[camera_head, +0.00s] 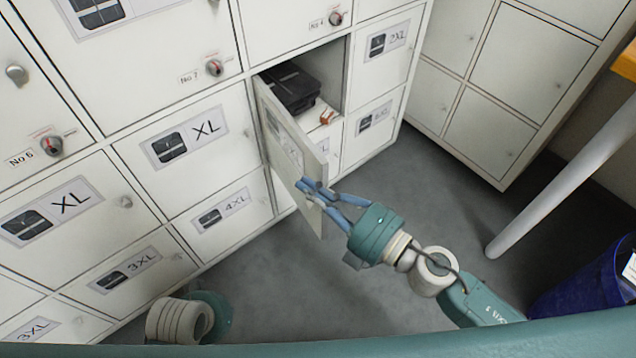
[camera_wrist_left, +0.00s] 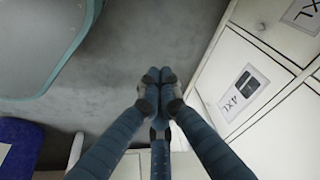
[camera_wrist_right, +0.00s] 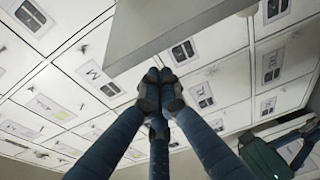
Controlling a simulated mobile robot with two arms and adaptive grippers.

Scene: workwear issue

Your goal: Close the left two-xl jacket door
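One pale locker door (camera_head: 287,140) stands open in the head view, hinged on its left and swung out towards me. Its label is too faint to read. The compartment behind it (camera_head: 337,75) holds a dark folded item (camera_head: 291,87). My right gripper (camera_head: 308,190) is at the door's free edge; its fingertips are together in the right wrist view (camera_wrist_right: 160,76), close under a grey panel (camera_wrist_right: 170,28). I cannot tell whether they touch the door. My left gripper (camera_wrist_left: 158,75) is shut and empty over the floor; its fingers are not visible in the head view.
A closed door marked 2XL (camera_head: 387,42) is right of the open compartment. Closed XL (camera_head: 190,142) and 4XL (camera_head: 223,213) doors are to the left. More lockers (camera_head: 500,85), a white post (camera_head: 560,175) and a blue bin (camera_head: 590,285) stand right. Grey floor is free between.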

